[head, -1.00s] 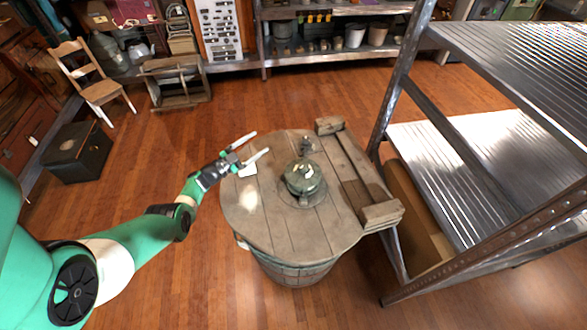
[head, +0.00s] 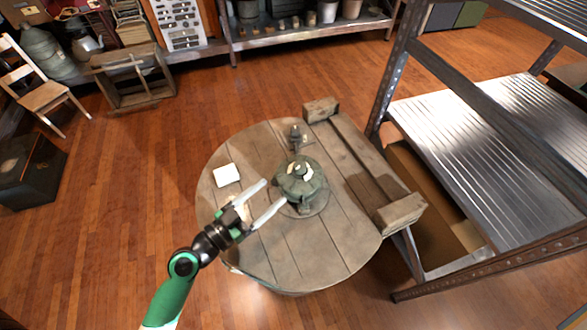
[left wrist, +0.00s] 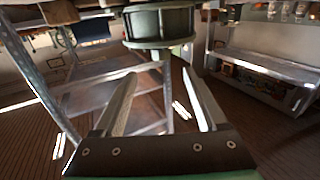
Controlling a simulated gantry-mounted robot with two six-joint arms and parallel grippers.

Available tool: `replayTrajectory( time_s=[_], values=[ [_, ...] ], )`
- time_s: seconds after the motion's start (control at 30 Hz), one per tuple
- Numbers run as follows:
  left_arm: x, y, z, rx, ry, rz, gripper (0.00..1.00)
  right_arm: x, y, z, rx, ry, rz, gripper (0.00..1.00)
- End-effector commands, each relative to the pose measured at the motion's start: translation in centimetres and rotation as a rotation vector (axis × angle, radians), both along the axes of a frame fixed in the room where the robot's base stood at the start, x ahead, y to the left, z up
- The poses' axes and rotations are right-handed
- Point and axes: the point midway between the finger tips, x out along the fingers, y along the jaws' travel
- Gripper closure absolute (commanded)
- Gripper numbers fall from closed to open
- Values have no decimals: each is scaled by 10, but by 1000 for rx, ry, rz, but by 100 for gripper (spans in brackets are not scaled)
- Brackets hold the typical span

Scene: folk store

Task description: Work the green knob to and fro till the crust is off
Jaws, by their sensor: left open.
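The green knob (head: 303,187) is a round, ribbed, dull green piece on the barrel's round wooden top (head: 240,255). Pale, whitish crust (head: 300,170) shows in patches on its top. My left gripper (head: 274,194) is open, its two pale fingers pointing at the knob from the left, with the tips close to its left side. I cannot tell whether a tip touches it. In the left wrist view the knob (left wrist: 160,24) appears at the top, beyond the open fingers (left wrist: 160,74), with nothing between them. My right gripper is in neither view.
A white square (head: 227,175) lies on the top's left side, and a small dark fitting (head: 295,137) stands behind the knob. A wooden plank with end blocks (head: 399,212) lies along the right. A metal rack (head: 470,160) stands right of the barrel.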

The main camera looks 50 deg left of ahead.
Motion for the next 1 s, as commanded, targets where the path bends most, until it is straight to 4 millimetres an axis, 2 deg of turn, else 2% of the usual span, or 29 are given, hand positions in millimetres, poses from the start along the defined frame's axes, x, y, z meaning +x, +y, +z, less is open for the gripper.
replayTrajectory(
  time_s=[0.17, 0.27, 0.5, 0.7, 0.83, 1.0],
  values=[
    [6, 0, 2, 1, -2, -2, 26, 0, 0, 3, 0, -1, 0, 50],
    [19, 1, 3, 2, -2, -3, 26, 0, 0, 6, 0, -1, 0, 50],
    [73, 4, 4, 3, -4, -2, 26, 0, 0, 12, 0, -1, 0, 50],
    [107, 7, 2, 2, -4, 0, 26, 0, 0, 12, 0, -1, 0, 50],
    [116, 8, 2, 1, -3, 2, 26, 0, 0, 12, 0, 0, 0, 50],
    [118, 8, 1, 2, -2, 2, 26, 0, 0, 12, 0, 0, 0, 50]
  ],
)
